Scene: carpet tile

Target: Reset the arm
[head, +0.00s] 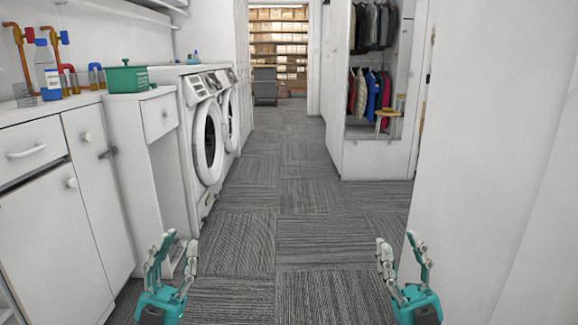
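My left gripper (176,257) is at the bottom left of the head view, fingers pointing up and spread apart, with nothing between them. My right gripper (403,254) is at the bottom right, also with its fingers up and spread and nothing between them. Both are teal with pale grey fingers and hang over the carpet, well apart from each other. The arms behind them are mostly out of the picture.
White cabinets (95,190) line the left, with a green pot (127,78) on top. Two front-loading washers (207,142) stand beyond. A white wall (495,170) rises close on the right, near my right gripper. The carpet aisle (280,190) between is clear.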

